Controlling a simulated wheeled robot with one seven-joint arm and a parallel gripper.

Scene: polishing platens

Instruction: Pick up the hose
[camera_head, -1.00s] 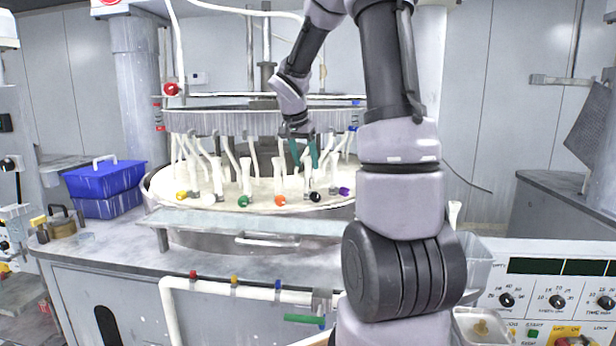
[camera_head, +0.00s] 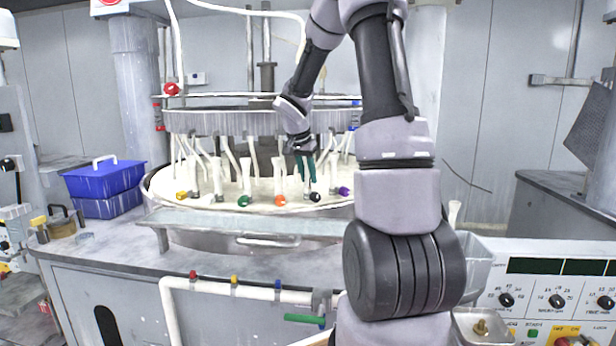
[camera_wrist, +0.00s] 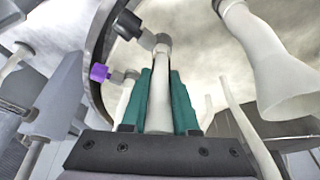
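My gripper (camera_head: 308,178) reaches down over the platen from above, just above the black-knobbed valve (camera_head: 315,197). In the wrist view my gripper (camera_wrist: 161,75) has its two green fingers close on either side of a white hose (camera_wrist: 159,95), which appears pinched between them. The hose's upper end in that view meets a metal fitting with a black knob (camera_wrist: 128,25). A purple-knobbed valve (camera_wrist: 99,72) is beside it. In the head view the held hose is mostly hidden by the fingers.
Several other white hoses hang around the ring (camera_head: 230,122), close to my fingers. Green (camera_head: 243,201), orange (camera_head: 280,201) and yellow (camera_head: 181,195) valve knobs line the platen's front rim. A blue box (camera_head: 105,180) stands at left on the grey counter (camera_head: 120,250).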

